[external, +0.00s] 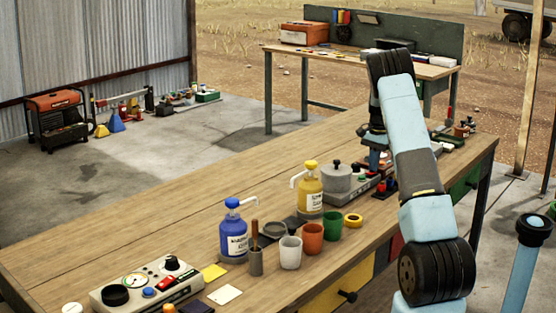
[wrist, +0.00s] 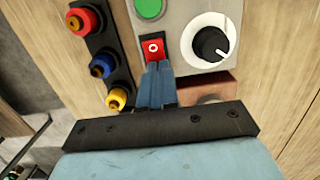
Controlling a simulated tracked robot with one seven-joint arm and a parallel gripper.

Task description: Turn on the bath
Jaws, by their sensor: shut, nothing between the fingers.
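A red switch (wrist: 155,48) with a white ring mark sits on a light grey panel (wrist: 182,20) in the wrist view. A green button (wrist: 149,9) is above it and a black knob on a white dial (wrist: 210,45) is to its right. My gripper (wrist: 157,66) is shut and empty, its blue fingertips at the switch's lower edge; I cannot tell whether they touch it. In the external view my gripper (external: 376,160) points down at the back of the bench, beside a grey unit (external: 345,196) with a lidded grey pot (external: 336,178). My arm hides part of this area.
Red, yellow and blue knobs (wrist: 103,62) on a black strip lie left of the panel. On the wooden bench (external: 150,222) stand a blue pump bottle (external: 233,238), a yellow one (external: 309,193), several cups (external: 311,238) and a control box (external: 145,284).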

